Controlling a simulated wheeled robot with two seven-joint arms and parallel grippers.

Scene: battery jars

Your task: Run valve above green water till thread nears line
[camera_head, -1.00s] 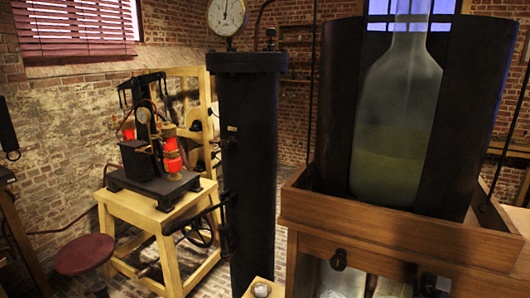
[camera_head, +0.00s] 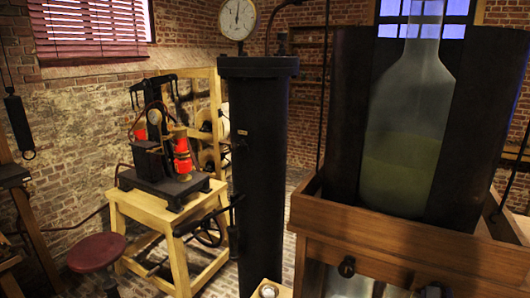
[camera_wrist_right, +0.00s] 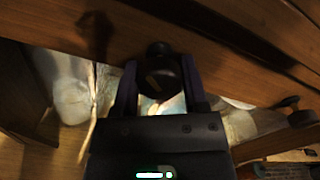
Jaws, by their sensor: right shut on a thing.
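A tall clear glass bottle (camera_head: 412,105) stands inside a dark curved screen on a wooden stand (camera_head: 400,238) at the right of the head view. Dull green liquid (camera_head: 400,170) fills its lower part. A dark round knob (camera_head: 347,266) sits on the front of the stand. In the right wrist view my right gripper (camera_wrist_right: 161,74) is shut on a dark round valve knob (camera_wrist_right: 158,50) on the wooden beam. I cannot tell which knob of the head view this is. I cannot make out a thread or a line. My left gripper is out of view.
Another dark knob (camera_wrist_right: 290,101) is to the right of the gripper. Pale glass jars (camera_wrist_right: 72,92) show below the beam. A black column (camera_head: 258,170) with a gauge (camera_head: 237,18), a yellow table (camera_head: 170,207) and a red stool (camera_head: 97,252) stand to the left.

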